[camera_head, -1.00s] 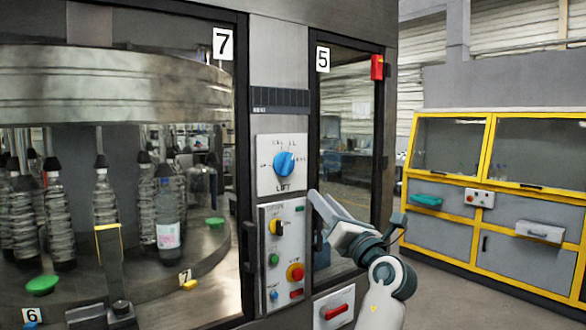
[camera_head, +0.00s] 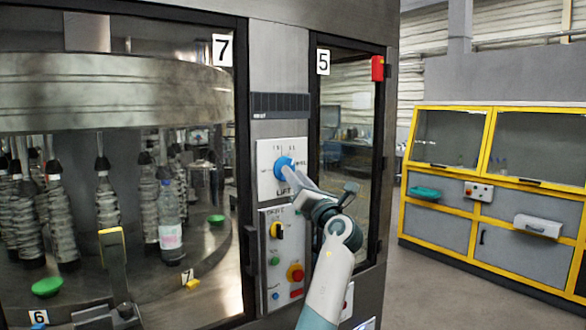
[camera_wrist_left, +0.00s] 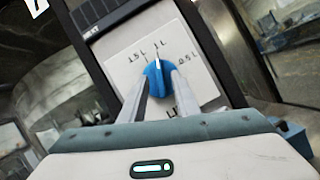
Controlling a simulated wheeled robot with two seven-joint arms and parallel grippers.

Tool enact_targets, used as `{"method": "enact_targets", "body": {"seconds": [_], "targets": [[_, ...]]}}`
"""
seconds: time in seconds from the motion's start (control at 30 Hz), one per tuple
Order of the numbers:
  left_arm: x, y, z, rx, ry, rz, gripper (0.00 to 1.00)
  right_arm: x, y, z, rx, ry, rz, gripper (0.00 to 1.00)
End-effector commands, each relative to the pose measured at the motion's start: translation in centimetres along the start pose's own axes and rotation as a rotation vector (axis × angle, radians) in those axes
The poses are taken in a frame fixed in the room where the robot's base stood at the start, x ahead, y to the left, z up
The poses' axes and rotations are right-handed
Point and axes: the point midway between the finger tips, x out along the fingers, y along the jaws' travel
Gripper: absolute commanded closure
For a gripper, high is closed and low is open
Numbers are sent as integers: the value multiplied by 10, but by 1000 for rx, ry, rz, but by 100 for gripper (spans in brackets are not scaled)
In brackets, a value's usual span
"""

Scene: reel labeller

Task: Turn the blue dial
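The blue dial (camera_head: 281,166) sits on a white plate (camera_head: 268,182) on the machine's front column. In the left wrist view the dial (camera_wrist_left: 158,84) lies between my two fingers, with marks 1.5 L, 1 L and 0.5 L around it. Its white pointer is close to the 1 L mark. My left gripper (camera_head: 293,177) reaches the dial from the lower right. Its fingers (camera_wrist_left: 160,90) stand apart, one on each side of the dial, with blue showing between them. I cannot tell whether they touch it. My right gripper is not in view.
Below the dial is a control panel (camera_head: 270,240) with a yellow-black switch (camera_head: 277,230), a red knob (camera_head: 295,273) and small buttons. Glass doors flank the column; bottles (camera_head: 170,225) stand behind the left one. A yellow-framed cabinet (camera_head: 480,205) stands at the right.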

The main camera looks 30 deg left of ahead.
Motion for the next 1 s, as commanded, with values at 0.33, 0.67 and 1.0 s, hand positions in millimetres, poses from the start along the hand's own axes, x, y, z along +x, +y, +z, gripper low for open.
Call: {"method": "enact_targets", "body": {"seconds": [0.33,0.67,1.0], "targets": [[19,0,0,-1,-1,0,71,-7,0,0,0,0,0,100],[18,0,0,0,-1,0,97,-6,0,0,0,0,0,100],[18,-1,0,-9,-1,4,100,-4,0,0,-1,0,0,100]]}}
